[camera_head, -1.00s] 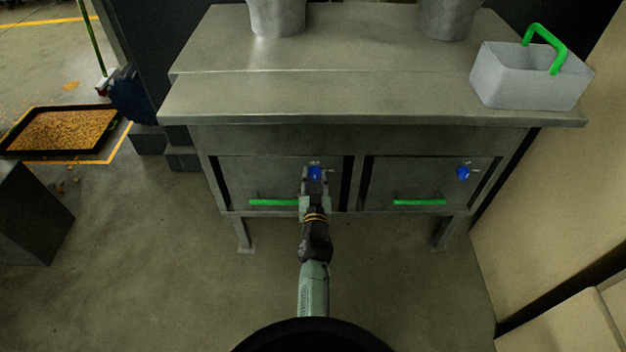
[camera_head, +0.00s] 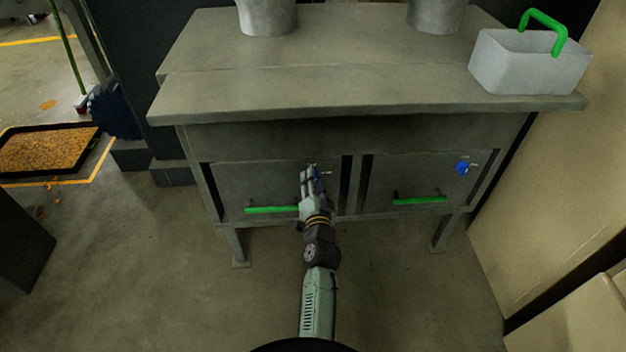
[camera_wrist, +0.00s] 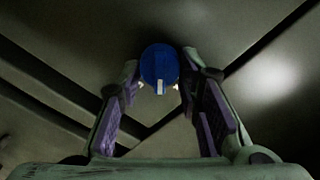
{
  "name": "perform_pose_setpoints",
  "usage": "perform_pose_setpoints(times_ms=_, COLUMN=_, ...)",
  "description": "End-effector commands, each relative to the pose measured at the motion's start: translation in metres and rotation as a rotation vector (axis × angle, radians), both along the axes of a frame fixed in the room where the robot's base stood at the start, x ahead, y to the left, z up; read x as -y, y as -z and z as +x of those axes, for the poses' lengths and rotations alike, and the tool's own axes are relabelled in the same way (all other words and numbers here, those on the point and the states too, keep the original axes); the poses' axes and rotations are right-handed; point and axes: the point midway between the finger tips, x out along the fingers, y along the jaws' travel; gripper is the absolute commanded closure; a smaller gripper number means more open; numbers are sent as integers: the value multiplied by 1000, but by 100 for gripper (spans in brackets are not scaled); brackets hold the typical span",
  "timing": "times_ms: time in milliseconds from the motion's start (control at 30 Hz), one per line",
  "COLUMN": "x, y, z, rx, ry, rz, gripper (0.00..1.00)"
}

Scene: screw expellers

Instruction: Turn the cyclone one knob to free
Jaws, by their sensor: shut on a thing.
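The left blue knob (camera_head: 317,175) is on the left front panel of the metal cabinet, mostly hidden behind my gripper (camera_head: 311,176) in the head view. In the wrist view the round blue knob (camera_wrist: 159,66) sits between the fingertips of my gripper (camera_wrist: 160,74), with a white mark on its lower edge. My gripper is shut on this knob. The panel edges run diagonally in the wrist view, so my gripper is rolled relative to the cabinet. The small labels around the knob are too small to read.
A second blue knob (camera_head: 462,168) is on the right panel. Green handles (camera_head: 271,210) and (camera_head: 420,201) lie below the knobs. A grey bin with a green handle (camera_head: 529,62) stands on the cabinet top (camera_head: 350,80). A beige wall (camera_head: 560,180) borders the right side.

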Motion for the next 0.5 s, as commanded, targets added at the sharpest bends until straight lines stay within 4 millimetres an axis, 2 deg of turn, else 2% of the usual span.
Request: perform_pose_setpoints(times_ms=500, x=1, y=-1, z=1, rx=4, ry=1, rz=472, gripper=100)
